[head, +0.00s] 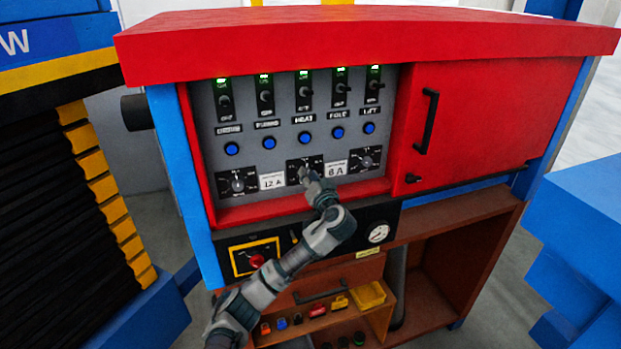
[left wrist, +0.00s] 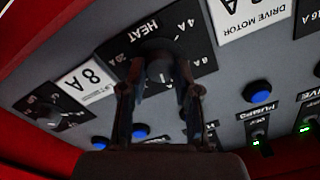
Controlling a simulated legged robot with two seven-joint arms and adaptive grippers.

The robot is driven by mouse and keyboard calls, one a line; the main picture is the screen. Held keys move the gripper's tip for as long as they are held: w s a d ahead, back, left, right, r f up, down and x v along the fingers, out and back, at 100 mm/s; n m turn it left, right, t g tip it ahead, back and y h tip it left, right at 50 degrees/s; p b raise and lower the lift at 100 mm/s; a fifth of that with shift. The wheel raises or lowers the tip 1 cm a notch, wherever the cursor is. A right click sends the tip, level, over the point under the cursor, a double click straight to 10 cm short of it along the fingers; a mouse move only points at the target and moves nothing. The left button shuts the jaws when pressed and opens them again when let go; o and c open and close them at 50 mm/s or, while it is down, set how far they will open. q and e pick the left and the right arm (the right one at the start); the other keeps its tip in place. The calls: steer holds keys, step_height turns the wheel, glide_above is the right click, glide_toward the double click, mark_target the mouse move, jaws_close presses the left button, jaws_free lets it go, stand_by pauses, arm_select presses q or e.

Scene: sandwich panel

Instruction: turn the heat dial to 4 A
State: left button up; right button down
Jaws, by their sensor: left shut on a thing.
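The heat dial (head: 304,163) is the middle one of three dials in the lower row of the grey panel. My left gripper (head: 309,178) reaches up to it from below and hides part of it. In the left wrist view, which is upside down, the black plate reads HEAT, with 4 A near its top right corner. There the dark round knob of the heat dial (left wrist: 157,52) lies between the two fingers of my left gripper (left wrist: 160,88), which is shut on it. The knob's pointer is too dark to read. My right gripper is not in view.
Dials stand left (head: 237,181) and right (head: 366,159), with 12 A and 8 A labels between. Above are blue buttons (head: 304,137) and switches with green lights (head: 303,90). A red frame borders the recessed panel; a red door (head: 480,115) is to its right.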

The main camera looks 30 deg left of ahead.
arm_select(q)
steer(key=shift+d+f, duration=0.2)
jaws_close()
steer(key=shift+a, duration=0.1)
steer(key=shift+a+f, duration=0.1)
steer(key=shift+a, duration=0.05)
steer(key=shift+f, duration=0.1)
steer(key=shift+s, duration=0.1)
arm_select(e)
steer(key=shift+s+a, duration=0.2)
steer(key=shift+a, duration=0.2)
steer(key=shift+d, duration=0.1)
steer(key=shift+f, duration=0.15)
